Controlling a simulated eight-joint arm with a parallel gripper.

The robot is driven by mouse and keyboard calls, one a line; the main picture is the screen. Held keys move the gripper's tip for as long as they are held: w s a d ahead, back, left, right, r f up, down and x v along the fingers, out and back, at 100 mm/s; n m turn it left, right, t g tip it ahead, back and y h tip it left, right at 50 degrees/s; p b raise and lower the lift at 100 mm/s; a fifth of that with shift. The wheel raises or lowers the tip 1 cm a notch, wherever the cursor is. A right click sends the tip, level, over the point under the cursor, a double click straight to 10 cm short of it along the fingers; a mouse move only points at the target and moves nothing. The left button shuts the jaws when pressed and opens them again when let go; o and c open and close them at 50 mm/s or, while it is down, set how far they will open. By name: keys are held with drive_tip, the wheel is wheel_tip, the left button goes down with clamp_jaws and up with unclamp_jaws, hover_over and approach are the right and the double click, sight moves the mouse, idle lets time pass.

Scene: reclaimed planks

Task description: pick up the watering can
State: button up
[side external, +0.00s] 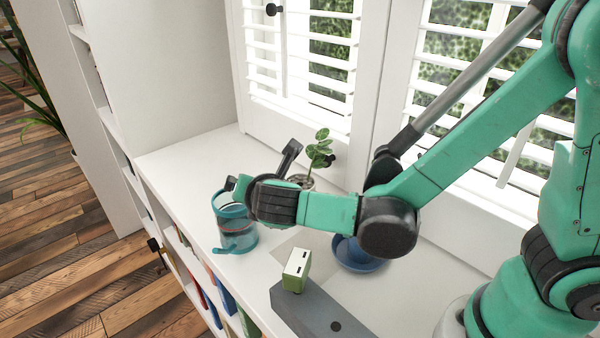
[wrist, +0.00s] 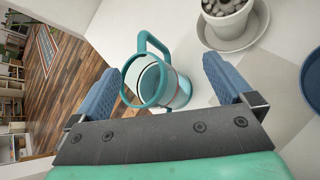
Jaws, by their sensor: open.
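The watering can (side external: 237,237) is a see-through teal vessel with a teal rim. It stands on the white shelf top near its front edge. In the wrist view the can (wrist: 172,90) lies between my two blue finger pads, with its looped handle pointing up and away. My gripper (side external: 262,168) is open, above and just beside the can in the side view. The wrist view shows clear gaps between both fingers and the can, and nothing is held. My gripper partly hides the can's upper right side in the side view.
A small potted plant (side external: 318,155) stands behind my gripper; its grey pot and saucer (wrist: 230,38) are close to the right finger. A blue bowl (side external: 358,262), a green box (side external: 296,270) and a grey block (side external: 322,312) are to the right. Window shutters (side external: 300,60) rise behind.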

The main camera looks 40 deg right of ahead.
sight(230, 194)
drive_tip(key=shift+w+a+f+n+t+h, duration=0.1)
drive_tip(key=shift+w+a+f+n+t, duration=0.35)
drive_tip(key=shift+w+n, duration=0.5)
drive_tip(key=shift+w+a+f+n+t+h, duration=0.1)
drive_tip(key=shift+w+a+f+n+t, duration=0.15)
drive_tip(key=shift+w+f+n, duration=0.7)
drive_tip(key=shift+w+a+f+n+t+h, duration=0.1)
drive_tip(key=shift+w+a+f+n+t, duration=0.25)
drive_tip(key=shift+w+n, duration=0.6)
drive_tip(key=shift+s, duration=0.3)
clamp_jaws()
